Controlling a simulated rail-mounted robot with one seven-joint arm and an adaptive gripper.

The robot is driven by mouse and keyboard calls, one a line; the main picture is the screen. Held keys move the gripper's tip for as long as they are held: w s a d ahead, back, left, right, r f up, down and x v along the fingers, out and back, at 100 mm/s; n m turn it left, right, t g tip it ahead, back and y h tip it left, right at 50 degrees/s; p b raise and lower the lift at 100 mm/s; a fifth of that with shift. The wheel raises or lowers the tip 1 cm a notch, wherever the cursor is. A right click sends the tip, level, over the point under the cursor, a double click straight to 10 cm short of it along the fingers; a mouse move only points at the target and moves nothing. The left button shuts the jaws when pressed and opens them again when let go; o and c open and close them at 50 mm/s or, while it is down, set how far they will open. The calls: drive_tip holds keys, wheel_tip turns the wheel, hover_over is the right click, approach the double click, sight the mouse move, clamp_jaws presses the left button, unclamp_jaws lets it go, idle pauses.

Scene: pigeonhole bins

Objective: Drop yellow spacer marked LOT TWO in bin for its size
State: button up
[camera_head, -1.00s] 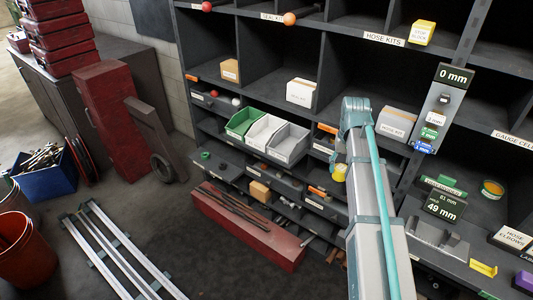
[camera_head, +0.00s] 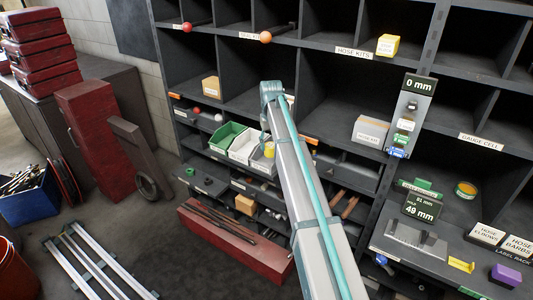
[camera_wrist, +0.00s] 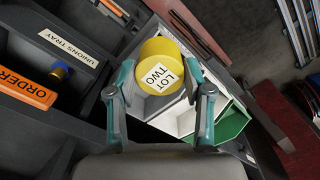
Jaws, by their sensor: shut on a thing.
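The yellow spacer (camera_wrist: 165,62) is a short cylinder with a white LOT TWO label, held between the fingers of my gripper (camera_wrist: 160,92) in the wrist view. In the head view the spacer (camera_head: 269,149) shows just left of my arm, in front of or above the grey bin. Three open bins stand in a row: green (camera_head: 222,138), white (camera_head: 243,146) and grey (camera_head: 259,163). In the wrist view the grey bin (camera_wrist: 160,105) lies behind the spacer, with the white bin (camera_wrist: 183,122) and green bin (camera_wrist: 234,122) to its right. My arm hides most of the gripper in the head view.
Dark pigeonhole shelving surrounds the bins. A unions tray (camera_wrist: 62,45) and an orange order label (camera_wrist: 28,88) are at left in the wrist view. At right in the head view, a gauge display (camera_head: 421,207) reads 49 mm and another display (camera_head: 418,84) reads 0 mm.

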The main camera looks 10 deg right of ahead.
drive_tip(key=w+f+p, duration=0.1)
drive_tip(key=w+f, duration=0.5)
drive_tip(key=shift+w+f+p, duration=0.15)
drive_tip(key=shift+f+p, duration=0.2)
drive_tip(key=shift+f, duration=0.6)
drive_tip(key=shift+w+f+p, duration=0.1)
drive_tip(key=shift+f+p, duration=0.2)
drive_tip(key=shift+f, duration=0.6)
drive_tip(key=shift+f, duration=0.1)
drive_tip(key=o, duration=1.3)
wheel_tip(320, 180, up, 12)
drive_tip(key=b, duration=0.2)
